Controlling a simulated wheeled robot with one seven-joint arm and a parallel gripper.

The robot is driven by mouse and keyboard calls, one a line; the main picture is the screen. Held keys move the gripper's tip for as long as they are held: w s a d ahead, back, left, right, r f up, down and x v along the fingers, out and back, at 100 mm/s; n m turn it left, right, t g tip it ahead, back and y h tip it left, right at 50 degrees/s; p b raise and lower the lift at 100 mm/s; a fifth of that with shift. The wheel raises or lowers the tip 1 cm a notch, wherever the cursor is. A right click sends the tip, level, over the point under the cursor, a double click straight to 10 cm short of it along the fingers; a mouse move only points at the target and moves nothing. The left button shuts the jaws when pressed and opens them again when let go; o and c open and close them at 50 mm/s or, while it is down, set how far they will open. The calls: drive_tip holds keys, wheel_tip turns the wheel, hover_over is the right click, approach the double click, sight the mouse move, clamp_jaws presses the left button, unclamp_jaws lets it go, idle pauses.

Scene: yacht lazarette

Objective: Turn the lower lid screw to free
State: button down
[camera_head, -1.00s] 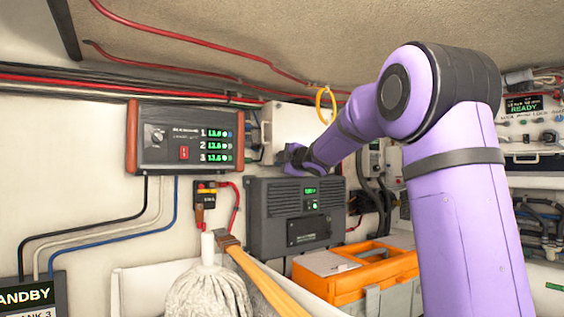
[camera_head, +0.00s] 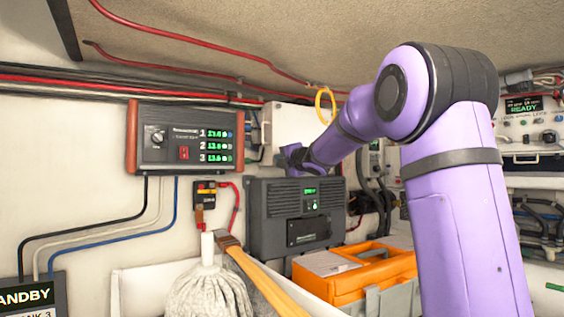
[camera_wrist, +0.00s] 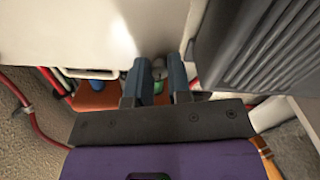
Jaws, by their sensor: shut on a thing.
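My gripper (camera_head: 292,158) is at the lower edge of a white wall box (camera_head: 288,118), just above a dark grey unit, in the head view. In the wrist view the two dark blue-grey fingers of my gripper (camera_wrist: 156,82) stand close together, shut on a small grey round piece that looks like the lower lid screw (camera_wrist: 159,68). The white box (camera_wrist: 110,28) fills the top of the wrist view, and the fingertips are at its edge. In the head view the screw is hidden behind my gripper. How far the screw is turned cannot be seen.
The dark grey unit (camera_head: 270,222) sits directly below my gripper; its ribbed side (camera_wrist: 262,50) is close on the right in the wrist view. A yellow ring (camera_head: 326,105) hangs beside my forearm. An orange toolbox (camera_head: 350,285) and a mop (camera_head: 208,285) stand lower down.

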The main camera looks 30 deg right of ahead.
drive_tip(key=c, duration=1.1)
unclamp_jaws()
drive_tip(key=shift+o, duration=0.2)
drive_tip(key=s, duration=1)
drive_tip(key=shift+s+d, duration=0.2)
drive_tip(key=shift+s, duration=0.15)
